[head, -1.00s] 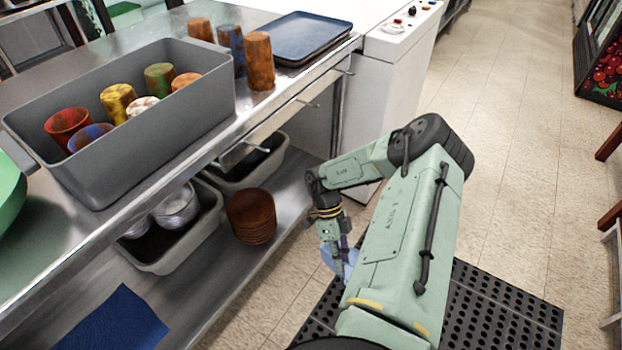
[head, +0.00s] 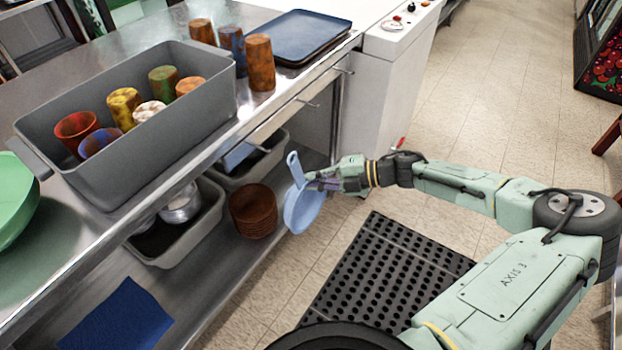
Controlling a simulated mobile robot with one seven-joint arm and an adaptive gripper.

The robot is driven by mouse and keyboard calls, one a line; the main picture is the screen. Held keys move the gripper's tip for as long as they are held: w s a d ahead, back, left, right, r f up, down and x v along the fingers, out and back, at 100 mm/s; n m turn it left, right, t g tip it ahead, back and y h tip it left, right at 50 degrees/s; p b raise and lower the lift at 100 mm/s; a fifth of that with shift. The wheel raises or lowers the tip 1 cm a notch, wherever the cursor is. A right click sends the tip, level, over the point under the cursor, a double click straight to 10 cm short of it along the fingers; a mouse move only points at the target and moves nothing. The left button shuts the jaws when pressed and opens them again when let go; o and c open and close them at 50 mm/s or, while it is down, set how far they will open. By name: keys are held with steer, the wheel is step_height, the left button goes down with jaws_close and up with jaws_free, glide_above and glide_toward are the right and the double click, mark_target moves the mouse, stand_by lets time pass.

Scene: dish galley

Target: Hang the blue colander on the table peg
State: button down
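The blue colander (head: 303,210) is in the head view, in front of the table's open lower shelf. Its handle (head: 293,164) points up and its round bowl hangs below. My gripper (head: 314,182) comes from the right and is shut on the colander around the base of the handle; the fingertips are partly hidden against it. Short metal pegs stick out from the table's front edge: one at the right end (head: 345,70), one in the middle (head: 312,104) and one further left (head: 262,148). In the picture, the handle's top is below the middle peg, apart from it.
On the steel table (head: 285,87) stand a grey bin (head: 205,115) of cups, loose cups and a dark tray (head: 305,35). Grey tubs (head: 205,225) and stacked brown bowls (head: 253,212) sit on the lower shelf. A black mat (head: 385,270) lies on the otherwise open floor.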

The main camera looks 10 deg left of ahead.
steer(key=w+a+f+b, duration=0.1)
steer(key=w+a+b, duration=0.2)
steer(key=a, duration=0.6)
steer(key=shift+w+f, duration=0.15)
steer(key=shift+f, duration=0.2)
stand_by(0.7)
steer(key=shift+a, duration=0.1)
stand_by(0.5)
steer(key=c, duration=1.7)
jaws_free()
steer(key=v, duration=1.2)
